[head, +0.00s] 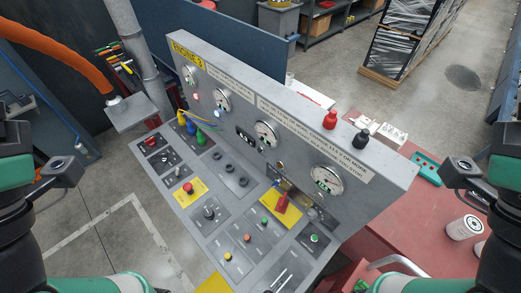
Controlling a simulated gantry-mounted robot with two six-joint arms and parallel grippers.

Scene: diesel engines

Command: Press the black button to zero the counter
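The grey sloped control panel (197,233) stands in the middle of the head view, with an upright gauge board (296,133) behind it. A small dark counter-like unit (246,138) sits on the board between the gauges. Several small dark round controls, one of them here (230,169), lie in a diagonal row on the panel, and a larger black knob (209,213) is lower down. I cannot tell which is the black button. My dark arms with green caps show at both side edges and the bottom. No fingertips can be made out, and no arm touches the panel.
A red table (424,240) with white canisters is at the right.

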